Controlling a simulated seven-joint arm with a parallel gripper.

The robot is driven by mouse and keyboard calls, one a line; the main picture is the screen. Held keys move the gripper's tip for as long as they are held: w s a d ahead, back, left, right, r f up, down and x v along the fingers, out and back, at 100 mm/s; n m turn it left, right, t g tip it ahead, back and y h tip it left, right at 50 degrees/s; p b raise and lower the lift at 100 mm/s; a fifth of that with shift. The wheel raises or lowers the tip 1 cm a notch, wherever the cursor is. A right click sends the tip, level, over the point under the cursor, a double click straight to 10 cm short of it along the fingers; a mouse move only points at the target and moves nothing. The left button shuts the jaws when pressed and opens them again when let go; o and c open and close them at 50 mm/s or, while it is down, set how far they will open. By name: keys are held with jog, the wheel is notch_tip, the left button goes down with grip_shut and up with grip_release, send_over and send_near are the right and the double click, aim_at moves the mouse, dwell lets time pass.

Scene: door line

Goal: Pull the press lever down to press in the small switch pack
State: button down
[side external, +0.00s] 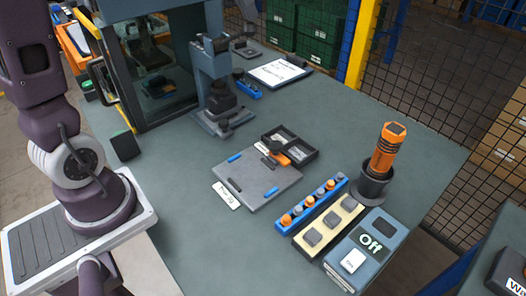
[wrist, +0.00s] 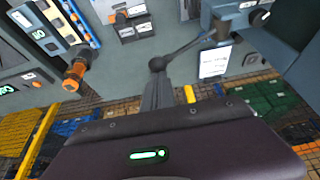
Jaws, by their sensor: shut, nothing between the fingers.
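The press (side external: 208,75) stands toward the back of the bench in the side external view, with a dark part (side external: 220,98) low at its base. I cannot tell whether that part is the small switch pack. In the wrist view, the press lever (wrist: 188,50) is a dark rod with a round knob (wrist: 157,64) at its end, running up right to the press (wrist: 219,27). My gripper (wrist: 156,88) is shut and empty, with its fingertips close to the knob in the picture. I cannot tell whether they touch it.
A glass-fronted cabinet (side external: 165,95) stands left of the press. Mesh fencing (side external: 440,90) bounds the right.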

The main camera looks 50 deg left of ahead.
aim_at(250, 25)
jog(key=shift+f, duration=0.7)
jog(key=shift+d+f, duration=0.25)
jog(key=shift+f, duration=0.35)
jog(key=shift+d+f, duration=0.15)
jog(key=shift+f, duration=0.5)
